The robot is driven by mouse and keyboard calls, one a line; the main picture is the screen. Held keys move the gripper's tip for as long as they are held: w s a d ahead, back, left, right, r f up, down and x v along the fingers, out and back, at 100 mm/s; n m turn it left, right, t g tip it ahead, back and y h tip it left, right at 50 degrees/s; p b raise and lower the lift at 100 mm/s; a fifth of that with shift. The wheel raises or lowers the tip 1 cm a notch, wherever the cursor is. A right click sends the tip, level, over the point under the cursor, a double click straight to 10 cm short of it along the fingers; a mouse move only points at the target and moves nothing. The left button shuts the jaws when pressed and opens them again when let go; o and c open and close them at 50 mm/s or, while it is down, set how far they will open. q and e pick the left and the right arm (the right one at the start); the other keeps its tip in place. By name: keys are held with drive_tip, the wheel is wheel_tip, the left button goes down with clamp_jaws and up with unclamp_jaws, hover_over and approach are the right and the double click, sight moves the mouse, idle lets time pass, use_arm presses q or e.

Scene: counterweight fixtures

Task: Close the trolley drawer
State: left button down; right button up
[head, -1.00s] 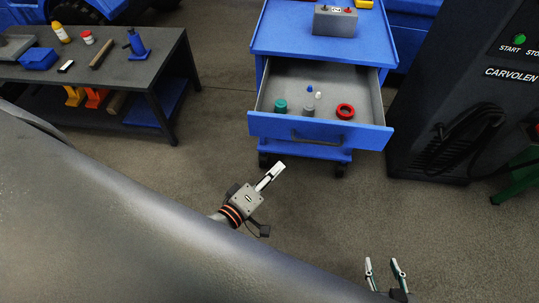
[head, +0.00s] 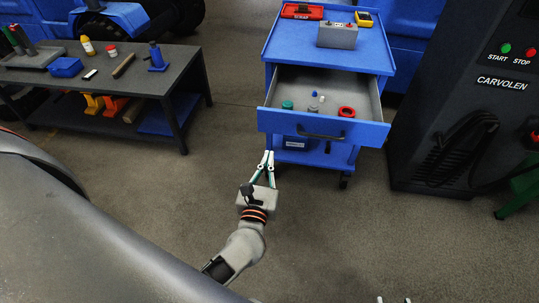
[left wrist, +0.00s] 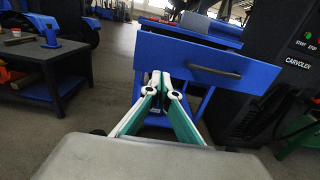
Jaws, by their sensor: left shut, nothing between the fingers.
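The blue trolley (head: 283,45) stands ahead, and its drawer (head: 285,124) is pulled out toward me. The drawer front has a dark handle (head: 321,136) and also shows in the left wrist view (left wrist: 180,60). My left gripper (head: 267,153) is shut and empty, below and just in front of the left part of the drawer front; contact with it is not clear. In the left wrist view its fingertips (left wrist: 161,74) meet, pointing at the lower part of the front. Only the tips of my right gripper (head: 393,300) show at the bottom edge, spread apart.
Inside the drawer lie a red ring (head: 346,112), a green cap (head: 287,104) and small pieces. A grey box (head: 338,36) sits on the trolley top. A dark workbench (head: 165,85) stands left, a dark CARVOLEN machine (head: 450,110) right. The floor between is clear.

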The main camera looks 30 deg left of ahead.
sight(277, 124)
use_arm(q)
drive_tip(key=x, duration=1.2)
use_arm(e)
drive_tip(key=shift+s+a+f, duration=0.15)
drive_tip(key=shift+s+a, duration=0.05)
drive_tip(key=shift+s, duration=0.25)
drive_tip(key=shift+w+r, duration=0.15)
drive_tip(key=shift+r, duration=0.05)
use_arm(q)
drive_tip(key=shift+w, duration=0.15)
